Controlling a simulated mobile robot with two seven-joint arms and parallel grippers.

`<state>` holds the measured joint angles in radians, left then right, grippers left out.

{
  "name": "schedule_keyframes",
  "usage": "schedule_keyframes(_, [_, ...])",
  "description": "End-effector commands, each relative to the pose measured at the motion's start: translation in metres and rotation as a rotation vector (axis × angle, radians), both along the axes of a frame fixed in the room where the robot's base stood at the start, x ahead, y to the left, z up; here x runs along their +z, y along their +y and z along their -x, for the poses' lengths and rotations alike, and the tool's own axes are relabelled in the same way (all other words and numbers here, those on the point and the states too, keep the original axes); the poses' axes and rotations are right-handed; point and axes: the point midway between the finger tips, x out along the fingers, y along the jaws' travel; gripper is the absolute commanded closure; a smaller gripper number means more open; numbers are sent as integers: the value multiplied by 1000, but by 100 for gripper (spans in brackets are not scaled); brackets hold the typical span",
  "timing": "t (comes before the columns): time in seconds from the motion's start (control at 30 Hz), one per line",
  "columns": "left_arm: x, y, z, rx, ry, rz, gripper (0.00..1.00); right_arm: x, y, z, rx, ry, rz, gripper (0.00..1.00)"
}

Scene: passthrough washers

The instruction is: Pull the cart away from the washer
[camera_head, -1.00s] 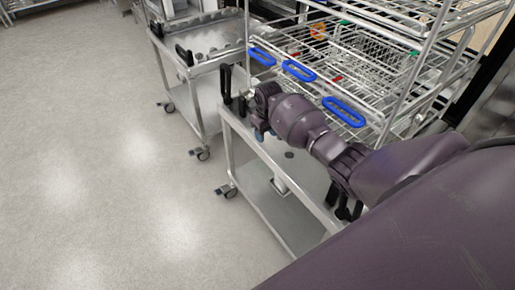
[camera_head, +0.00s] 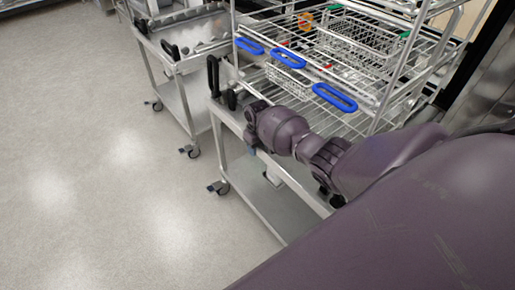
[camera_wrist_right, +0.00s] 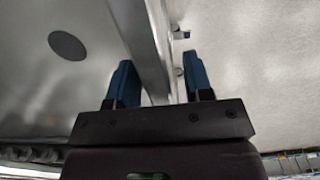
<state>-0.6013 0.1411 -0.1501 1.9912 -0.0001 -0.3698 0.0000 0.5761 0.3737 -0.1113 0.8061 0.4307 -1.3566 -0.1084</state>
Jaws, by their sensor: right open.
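The near steel cart (camera_head: 290,218) stands at the middle, with black upright handles (camera_head: 213,76) at its left corner and a lower shelf. A tall wire rack with blue handles (camera_head: 288,58) rises just behind and above it. My right gripper (camera_head: 251,143) is at the cart's near top edge, pointing down. In the right wrist view, its blue fingers (camera_wrist_right: 158,82) are open on either side of a metal cart rail (camera_wrist_right: 150,45), with gaps visible. A steel panel with a black edge (camera_head: 480,75), possibly the washer, is at the far right. My left gripper is out of view.
A second steel cart (camera_head: 180,85) stands close by on the left, with a narrow gap between the two. Casters (camera_head: 218,187) show under the near cart. The grey floor (camera_head: 80,180) to the left and front is open.

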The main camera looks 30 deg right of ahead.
Motion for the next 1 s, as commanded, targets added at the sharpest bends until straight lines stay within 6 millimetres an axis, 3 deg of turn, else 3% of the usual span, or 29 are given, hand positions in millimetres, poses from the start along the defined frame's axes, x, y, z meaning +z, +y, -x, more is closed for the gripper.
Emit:
schedule_keyframes(0.3, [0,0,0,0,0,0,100,-1,0,0,0,-1,0,55])
schedule_keyframes(0.6, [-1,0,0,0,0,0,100,-1,0,0,0,-1,0,100])
schedule_keyframes(1.0, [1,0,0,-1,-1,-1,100,-1,2,0,0,-1,0,100])
